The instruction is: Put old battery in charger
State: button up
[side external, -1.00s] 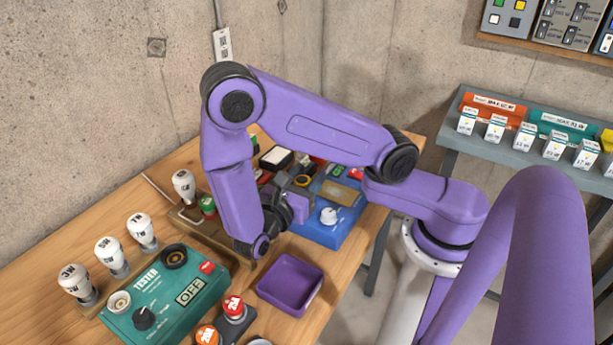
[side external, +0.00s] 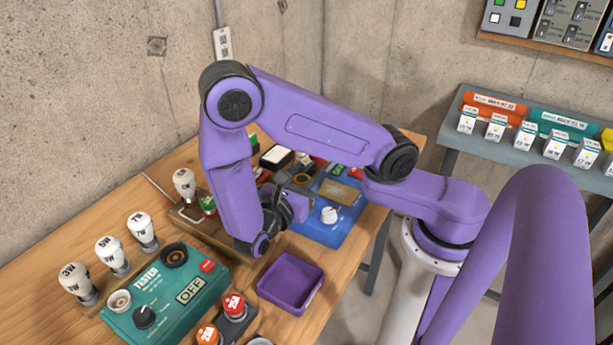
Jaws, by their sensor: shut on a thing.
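My gripper (side external: 290,198) is at the near left edge of a blue box (side external: 322,233) with a white knob (side external: 329,215), which may be the charger. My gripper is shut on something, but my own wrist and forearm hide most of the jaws. I cannot make out the held thing or tell whether it is the old battery.
A purple tray (side external: 291,284) stands empty in front of the box. A green tester (side external: 165,297) marked OFF, several white bulbs (side external: 109,250) and red and orange buttons (side external: 234,305) stand to the left and front. A white-topped item (side external: 276,157) is behind my forearm.

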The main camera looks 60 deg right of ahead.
jog(key=shift+f, duration=0.55)
jog(key=o, duration=0.9)
jog(key=shift+c, duration=0.2)
jog(key=a, duration=1.1)
jog(key=shift+s, duration=0.2)
dwell(0.4)
